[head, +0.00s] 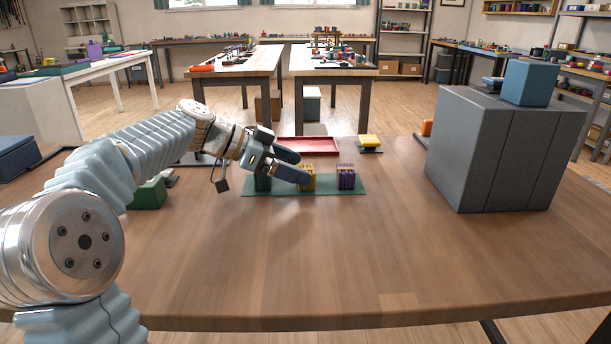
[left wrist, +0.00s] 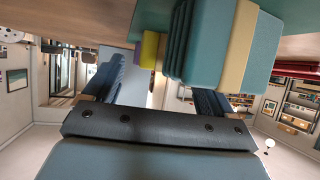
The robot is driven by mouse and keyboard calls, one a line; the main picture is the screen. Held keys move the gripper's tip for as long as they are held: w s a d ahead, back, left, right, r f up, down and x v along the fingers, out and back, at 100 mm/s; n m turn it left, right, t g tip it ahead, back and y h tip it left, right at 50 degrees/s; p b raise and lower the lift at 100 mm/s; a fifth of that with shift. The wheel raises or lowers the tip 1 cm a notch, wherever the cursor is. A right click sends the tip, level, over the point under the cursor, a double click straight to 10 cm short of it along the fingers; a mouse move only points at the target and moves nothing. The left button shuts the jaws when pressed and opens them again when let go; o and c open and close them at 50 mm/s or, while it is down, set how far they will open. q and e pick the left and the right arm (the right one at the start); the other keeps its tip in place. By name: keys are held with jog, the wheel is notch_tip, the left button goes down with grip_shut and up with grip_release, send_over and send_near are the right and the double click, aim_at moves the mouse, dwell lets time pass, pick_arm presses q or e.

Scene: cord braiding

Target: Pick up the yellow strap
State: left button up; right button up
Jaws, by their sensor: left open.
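The yellow strap bundle (head: 308,184) stands on a green mat (head: 325,190) in the head view, between a dark teal bundle (head: 262,184) and a purple bundle (head: 346,178). My left gripper (head: 302,168) is open, its fingers pointing right over the teal and yellow bundles and partly covering both. Whether it touches the yellow one, I cannot tell. In the left wrist view, my spread fingers (left wrist: 158,88) lie below a small yellow piece (left wrist: 149,49). Large teal slabs (left wrist: 208,45) with a pale band fill the upper right there. My right gripper is not in view.
A red tray (head: 308,148) and a yellow block on a dark base (head: 369,142) stand behind the mat. A large grey box (head: 490,150) stands at right. A green block (head: 148,195) lies beside my left arm. The table's front middle is clear.

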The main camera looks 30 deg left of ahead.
pick_arm(q)
jog(key=shift+w+d+f, duration=0.25)
jog(key=shift+w+d, duration=0.05)
jog(key=shift+c, duration=0.5)
jog(key=c, duration=1)
